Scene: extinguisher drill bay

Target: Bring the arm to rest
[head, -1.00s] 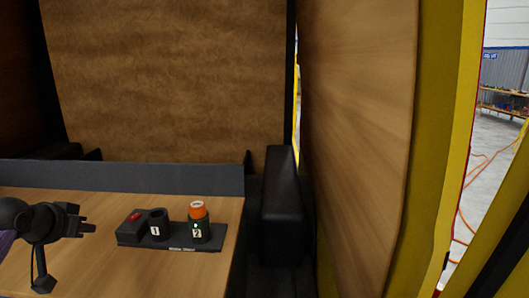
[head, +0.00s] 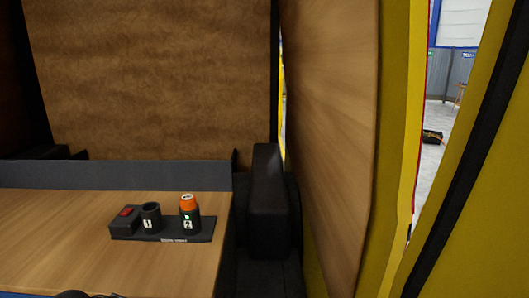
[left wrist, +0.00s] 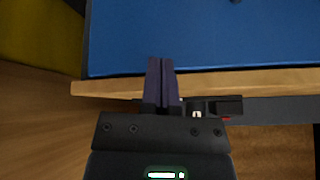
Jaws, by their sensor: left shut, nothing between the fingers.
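My left gripper (left wrist: 161,82) shows in the left wrist view with its two dark fingers together and nothing between them. The fingertips lie over the edge of a blue surface (left wrist: 210,40) with a wooden rim; I cannot tell how far above it they are. In the head view the gripper's fingers do not show; only a dark bit that may be my arm peeks in at the bottom edge. My right gripper is in neither view.
On the wooden table (head: 60,240) a black holder base (head: 150,237) carries a red-button box (head: 124,217), empty-looking cup 1 (head: 151,218) and cup 2 (head: 188,222) with an orange-topped item (head: 187,202). A dark armrest-like block (head: 268,205) and wood panel (head: 335,140) stand to the right.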

